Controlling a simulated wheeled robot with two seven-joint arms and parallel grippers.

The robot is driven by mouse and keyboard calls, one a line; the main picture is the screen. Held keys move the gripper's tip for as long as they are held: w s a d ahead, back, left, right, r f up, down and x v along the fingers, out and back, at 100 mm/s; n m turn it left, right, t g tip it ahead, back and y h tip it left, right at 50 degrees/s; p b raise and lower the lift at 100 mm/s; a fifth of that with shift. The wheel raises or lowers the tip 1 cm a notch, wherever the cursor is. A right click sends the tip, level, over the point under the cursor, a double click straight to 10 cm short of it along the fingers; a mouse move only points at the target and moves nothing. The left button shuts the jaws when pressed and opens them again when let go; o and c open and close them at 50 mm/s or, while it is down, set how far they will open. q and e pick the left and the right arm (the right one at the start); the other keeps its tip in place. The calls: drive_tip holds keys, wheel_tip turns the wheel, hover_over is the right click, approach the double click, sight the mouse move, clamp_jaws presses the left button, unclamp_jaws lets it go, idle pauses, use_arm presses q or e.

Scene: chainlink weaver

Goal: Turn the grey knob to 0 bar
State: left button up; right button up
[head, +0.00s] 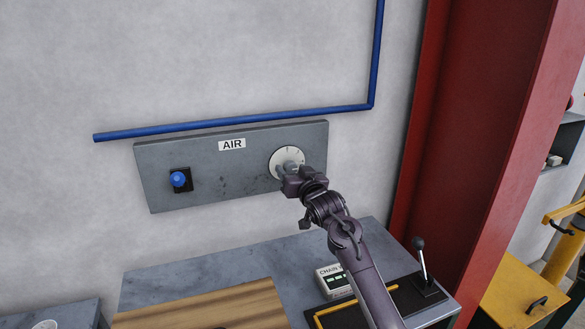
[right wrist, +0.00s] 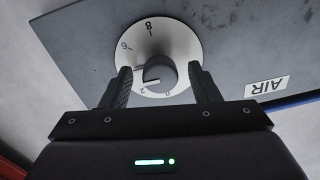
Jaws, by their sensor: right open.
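The grey knob (right wrist: 160,74) sits at the centre of a white round dial (right wrist: 180,42) with numbers around it. In the right wrist view a pale mark on the knob points to the lower left, close to the 2; the 0 is to the right of the 2. The dial (head: 283,154) also shows in the head view, partly covered by my right gripper (head: 290,180). In the right wrist view my right gripper (right wrist: 160,69) is open, one finger on each side of the knob, with gaps visible. My left gripper is not in view.
The grey AIR panel (head: 235,185) on the wall also carries a blue knob (head: 179,179). A blue pipe (head: 250,116) runs just above the panel. Below are a grey bench top (head: 200,262), a lever (head: 421,258) and a chain-labelled box (head: 333,280). A red column (head: 480,150) stands at right.

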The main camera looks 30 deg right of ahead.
drive_tip(key=shift+d, duration=0.1)
drive_tip(key=c, duration=1)
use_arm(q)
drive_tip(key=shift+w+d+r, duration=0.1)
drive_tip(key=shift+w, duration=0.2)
